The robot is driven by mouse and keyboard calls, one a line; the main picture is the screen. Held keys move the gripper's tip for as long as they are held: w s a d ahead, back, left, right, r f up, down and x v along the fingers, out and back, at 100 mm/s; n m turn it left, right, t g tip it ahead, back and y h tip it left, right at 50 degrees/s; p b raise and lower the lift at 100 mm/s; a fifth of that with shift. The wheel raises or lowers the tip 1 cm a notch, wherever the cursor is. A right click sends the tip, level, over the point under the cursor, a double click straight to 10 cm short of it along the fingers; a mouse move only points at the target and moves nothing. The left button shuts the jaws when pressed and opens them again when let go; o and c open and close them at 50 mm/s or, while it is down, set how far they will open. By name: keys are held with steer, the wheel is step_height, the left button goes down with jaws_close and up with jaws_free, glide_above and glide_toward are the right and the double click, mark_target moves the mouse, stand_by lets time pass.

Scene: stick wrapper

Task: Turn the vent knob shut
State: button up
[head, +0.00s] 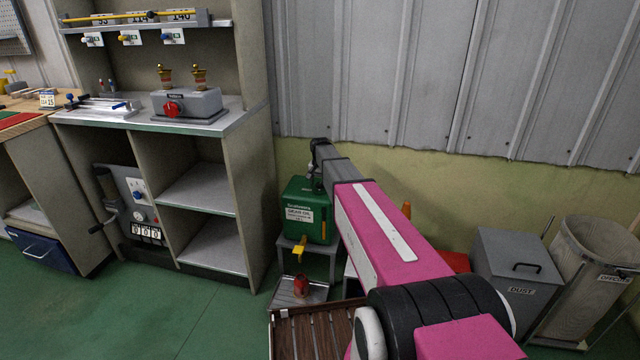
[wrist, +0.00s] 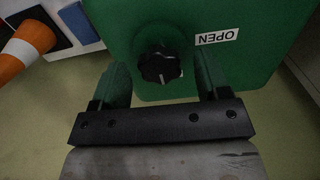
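The vent knob (wrist: 160,66) is black and ribbed, on the green top of the gear oil tank (wrist: 255,65). An "OPEN" label, upside down in the wrist view, lies just right of it. The tank (head: 300,205) stands on a low stand in the head view. My gripper (wrist: 162,78) is open, one finger on each side of the knob in the wrist view, with gaps visible between fingers and knob. I cannot tell how deep the fingertips reach. In the head view my gripper (head: 317,160) is above the tank, and the knob is hard to make out there.
An orange and white cone (wrist: 30,42) stands beside the tank. A yellow tap (head: 299,250) and a red can (head: 301,286) are at the tank's front. The shelf unit (head: 255,165) is close on the left. A grey dust bin (head: 515,270) stands right.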

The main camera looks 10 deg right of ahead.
mark_target(320, 184)
step_height(320, 184, up, 11)
stand_by(0.8)
steer(key=shift+f, duration=0.1)
steer(key=s+f+n, duration=0.1)
steer(key=s+f, duration=0.3)
steer(key=s, duration=0.8)
steer(key=s+f+n, duration=0.2)
steer(key=s+f, duration=0.1)
steer(key=s, duration=0.9)
steer(key=s+f+n, duration=0.1)
steer(key=s+f, duration=0.3)
steer(key=s, duration=0.8)
steer(key=shift+s+f+n, duration=0.35)
steer(key=shift+n, duration=0.05)
